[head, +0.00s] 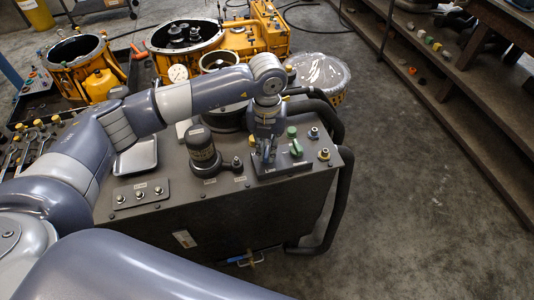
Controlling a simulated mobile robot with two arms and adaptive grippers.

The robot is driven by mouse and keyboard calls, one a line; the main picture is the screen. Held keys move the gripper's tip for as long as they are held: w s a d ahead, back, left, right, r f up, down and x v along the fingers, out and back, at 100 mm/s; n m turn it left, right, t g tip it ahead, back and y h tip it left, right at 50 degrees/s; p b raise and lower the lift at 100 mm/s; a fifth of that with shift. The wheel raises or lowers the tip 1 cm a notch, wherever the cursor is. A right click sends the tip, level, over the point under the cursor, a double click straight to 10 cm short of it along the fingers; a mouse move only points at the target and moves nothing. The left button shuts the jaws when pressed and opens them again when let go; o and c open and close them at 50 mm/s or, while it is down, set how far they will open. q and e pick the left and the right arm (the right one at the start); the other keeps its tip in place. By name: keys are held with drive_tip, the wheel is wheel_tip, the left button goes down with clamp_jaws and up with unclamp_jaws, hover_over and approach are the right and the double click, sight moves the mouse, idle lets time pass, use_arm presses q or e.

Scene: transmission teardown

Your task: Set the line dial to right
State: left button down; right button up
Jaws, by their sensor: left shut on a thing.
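My left arm reaches in from the left and bends down over the dark machine cabinet. My left gripper (266,152) points down at the control plate (283,164) near the cabinet's right end. It is shut on the line dial, just above a small "LINE" label. The gripper hides most of the dial, so I cannot tell its setting. A green-topped control (294,142) stands just right of the gripper on the same plate. My right gripper is not in view.
A dark cylindrical unit (203,150) stands left of the plate. A metal tray (137,157) and a small switch panel (140,194) lie further left. Fittings (313,133) and thick black hoses (342,190) border the right side. Yellow housings (262,30) stand behind.

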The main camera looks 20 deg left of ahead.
sight(267, 152)
use_arm(q)
drive_tip(key=m+b, duration=0.3)
drive_tip(key=shift+f, duration=0.1)
drive_tip(key=shift+m+b, duration=0.3)
drive_tip(key=shift+m, duration=0.2)
drive_tip(key=c, duration=1.7)
unclamp_jaws()
drive_tip(key=shift+o, duration=0.2)
drive_tip(key=shift+r, duration=0.2)
wheel_tip(267, 152, up, 12)
